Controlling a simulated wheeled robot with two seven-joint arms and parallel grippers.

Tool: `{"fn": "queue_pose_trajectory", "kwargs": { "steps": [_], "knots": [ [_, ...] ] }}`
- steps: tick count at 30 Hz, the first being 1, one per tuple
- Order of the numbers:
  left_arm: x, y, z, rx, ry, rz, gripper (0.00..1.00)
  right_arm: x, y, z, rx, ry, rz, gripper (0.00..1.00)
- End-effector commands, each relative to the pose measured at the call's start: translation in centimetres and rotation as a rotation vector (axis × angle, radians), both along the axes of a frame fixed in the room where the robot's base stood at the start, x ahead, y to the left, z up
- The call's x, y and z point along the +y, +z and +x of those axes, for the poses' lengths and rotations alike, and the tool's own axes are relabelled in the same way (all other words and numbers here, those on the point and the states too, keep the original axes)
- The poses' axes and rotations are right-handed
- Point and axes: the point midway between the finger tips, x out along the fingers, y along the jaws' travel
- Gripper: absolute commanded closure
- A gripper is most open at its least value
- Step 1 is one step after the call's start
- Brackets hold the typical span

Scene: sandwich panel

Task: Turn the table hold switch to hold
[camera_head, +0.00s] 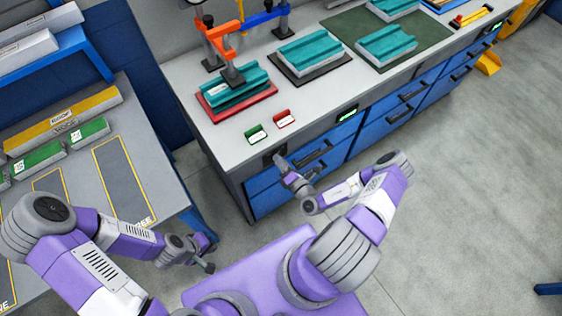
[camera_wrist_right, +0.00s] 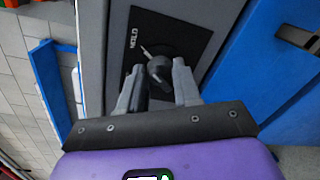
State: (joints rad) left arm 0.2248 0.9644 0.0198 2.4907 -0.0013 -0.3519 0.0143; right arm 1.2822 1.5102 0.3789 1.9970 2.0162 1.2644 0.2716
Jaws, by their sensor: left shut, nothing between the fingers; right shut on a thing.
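The table hold switch (camera_wrist_right: 158,66) is a dark round knob on a black plate (camera_wrist_right: 178,28) in the right wrist view. White HOLD lettering is on the plate's upper left, and a thin pale pointer runs from the knob toward the upper left. My right gripper (camera_wrist_right: 160,84) is shut on the knob, with one grey finger on each side. In the head view my right gripper (camera_head: 281,163) is at the bench's front, near its left end, and largely covers the switch. My left gripper (camera_head: 209,267) is shut and empty, low beside the left table.
The grey bench (camera_head: 225,133) carries teal blocks, a clamp frame (camera_head: 250,25), and green (camera_head: 256,134) and red (camera_head: 284,118) tags. Blue drawers (camera_head: 330,150) with black handles are just right of the switch. A left table (camera_head: 150,180) holds labelled bars.

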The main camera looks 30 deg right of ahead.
Motion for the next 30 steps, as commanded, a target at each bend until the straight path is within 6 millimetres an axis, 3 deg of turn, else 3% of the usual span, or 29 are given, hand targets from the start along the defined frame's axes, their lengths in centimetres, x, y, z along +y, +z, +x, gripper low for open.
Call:
{"fn": "queue_pose_trajectory", "kwargs": {
  "steps": [9,10,15,24,30],
  "knots": [
    [0.0,0.0,0.0,0.000,0.000,0.000,1.00,0.0,0.0,0.0,0.001,-0.001,0.004,0.98],
    [0.0,0.0,0.0,0.000,0.000,0.000,1.00,0.0,0.0,0.0,0.001,-0.001,0.004,0.64],
    [0.0,0.0,0.0,0.000,0.000,0.000,1.00,0.0,0.0,0.0,0.001,-0.001,0.003,0.42],
    [0.0,0.0,0.0,0.000,0.000,0.000,1.00,0.0,0.0,-0.3,0.001,-0.001,0.002,0.42],
    [0.0,0.2,0.0,0.000,0.000,0.000,1.00,-0.3,0.2,-3.1,0.004,-0.003,0.003,0.42]
  ]
}}
